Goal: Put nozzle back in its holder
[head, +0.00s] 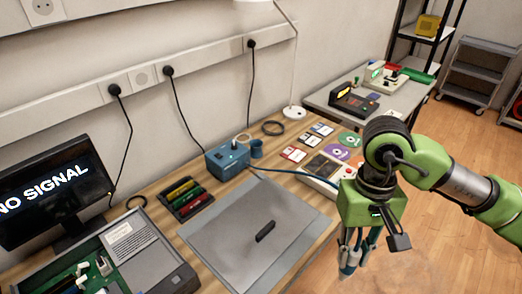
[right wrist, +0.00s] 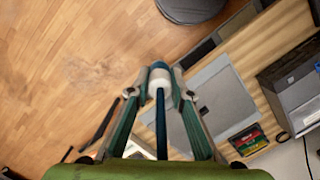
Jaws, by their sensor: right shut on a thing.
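My right gripper (head: 352,258) hangs at the right, past the table's front edge, fingers pointing down. In the right wrist view my right gripper (right wrist: 161,90) is shut on the nozzle (right wrist: 160,76), a blue and white cylinder with a blue stem or cable running back between the fingers. A blue cable runs from the blue station (head: 228,158) across the table toward my right gripper. A small blue cup-like holder (head: 257,149) stands just right of the station and looks empty. My left gripper is in neither view.
A grey mat (head: 235,225) with a small black item (head: 265,232) lies at the table's front. A tray of coloured screwdriver-like items (head: 187,199), floppy disks (head: 294,154), discs and a white device (head: 318,172) surround the station. A lamp base (head: 294,112) stands behind.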

